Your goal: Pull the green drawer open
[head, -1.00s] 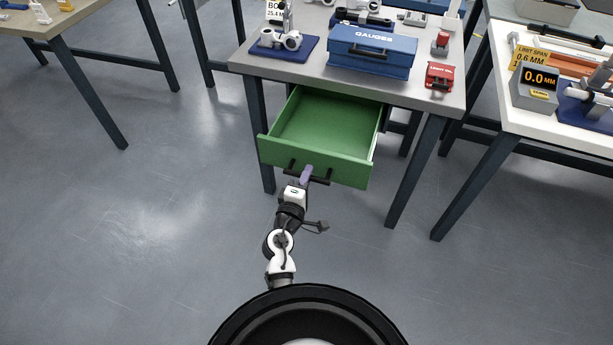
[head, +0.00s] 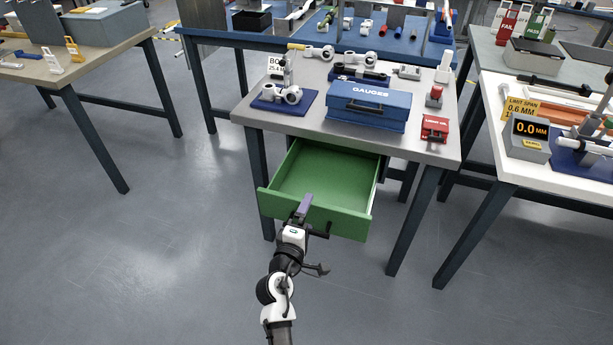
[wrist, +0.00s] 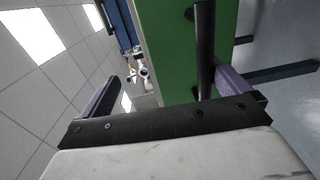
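The green drawer (head: 335,221) is pulled well out from under the grey-topped workbench, and its inside looks empty. Its dark bar handle (head: 324,231) is on the front, partly hidden by my gripper (head: 304,206). In the wrist view the two fingers of my gripper (wrist: 167,76) stand wide apart. The handle (wrist: 205,50) runs between them, close beside the right finger; I cannot tell whether it touches. The green front (wrist: 168,45) also lies in the space between the fingers.
The workbench top (head: 270,122) carries a blue gauges case (head: 368,107), a blue tray with metal parts (head: 283,101) and red items (head: 434,128). Bench legs (head: 409,220) stand either side of the drawer. Grey floor (head: 170,270) is clear to the left and in front.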

